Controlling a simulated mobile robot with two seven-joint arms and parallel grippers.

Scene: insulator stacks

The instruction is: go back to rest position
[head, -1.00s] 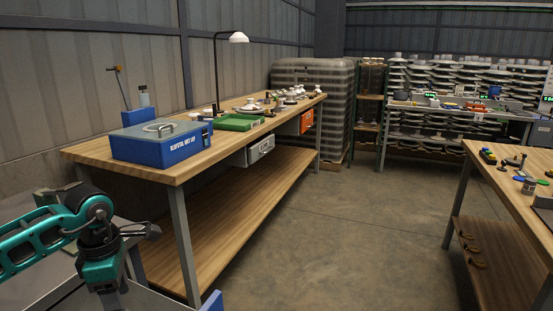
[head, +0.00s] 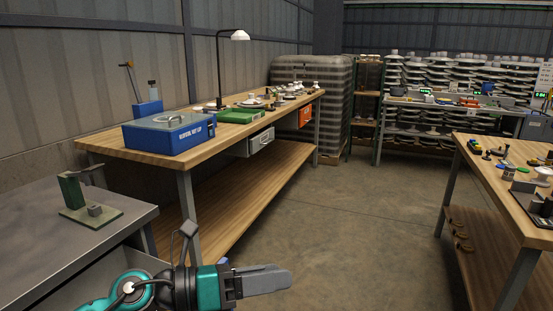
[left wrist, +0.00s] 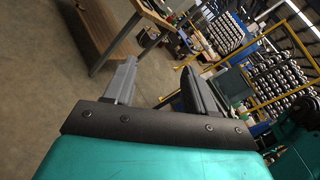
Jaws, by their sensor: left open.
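My left gripper (head: 266,281) is low in the head view, its arm coming in from the bottom left and its grey fingers pointing right over the open floor. In the left wrist view its two fingers (left wrist: 155,88) stand apart with nothing between them. It touches no table or object that I can see. My right gripper is in neither view.
A grey metal table (head: 40,220) with a small green stand (head: 75,195) is at left. Behind it a wooden workbench (head: 135,157) holds a blue box (head: 168,135) and a green tray (head: 236,115). Another wooden table (head: 490,165) stands at right. The concrete floor (head: 350,220) between is clear.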

